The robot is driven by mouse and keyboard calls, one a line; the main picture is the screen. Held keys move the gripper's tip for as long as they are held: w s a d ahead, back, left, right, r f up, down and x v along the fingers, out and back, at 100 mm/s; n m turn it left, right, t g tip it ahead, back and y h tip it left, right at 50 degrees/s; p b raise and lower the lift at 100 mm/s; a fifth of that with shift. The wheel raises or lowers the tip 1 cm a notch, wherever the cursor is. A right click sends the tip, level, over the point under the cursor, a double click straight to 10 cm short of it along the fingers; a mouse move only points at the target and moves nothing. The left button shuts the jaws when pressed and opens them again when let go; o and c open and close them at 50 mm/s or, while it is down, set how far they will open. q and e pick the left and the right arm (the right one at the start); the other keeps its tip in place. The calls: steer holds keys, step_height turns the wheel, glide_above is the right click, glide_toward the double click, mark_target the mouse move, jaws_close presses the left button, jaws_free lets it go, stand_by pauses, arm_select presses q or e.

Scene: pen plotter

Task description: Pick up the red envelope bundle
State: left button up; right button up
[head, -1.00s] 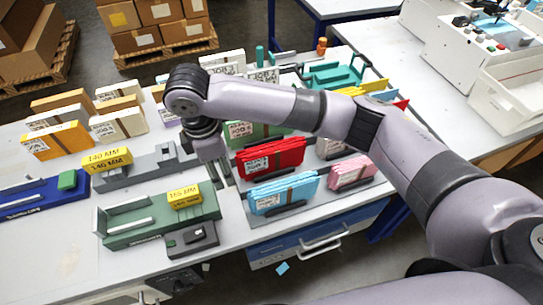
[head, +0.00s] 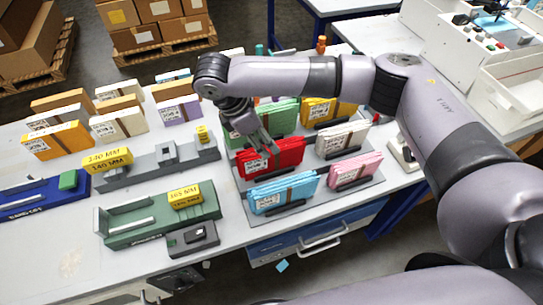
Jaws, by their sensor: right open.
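The red envelope bundle (head: 286,155) stands in a rack on the grey tray (head: 375,187) near the middle of the table, with a white label on its left part. My right gripper (head: 262,148) is at the bundle's upper left part, fingers pointing down and open. It overlaps the bundle in the picture; I cannot tell whether it touches it. The gripper and wrist hide part of the bundle's top edge. My left gripper is not in view.
A blue bundle (head: 283,194) stands in front, a pink one (head: 355,170) and a white one (head: 342,138) to the right, green (head: 283,117) and yellow (head: 318,108) ones behind. Grey (head: 165,165) and green (head: 150,222) fixtures lie left.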

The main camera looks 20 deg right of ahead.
mark_target(271, 159)
steer(key=shift+x, duration=0.9)
steer(key=p+x, duration=0.1)
steer(key=x, duration=0.3)
steer(key=shift+w+f+p, duration=0.2)
steer(key=shift+f+p, duration=0.2)
steer(key=shift+f, duration=0.4)
jaws_close()
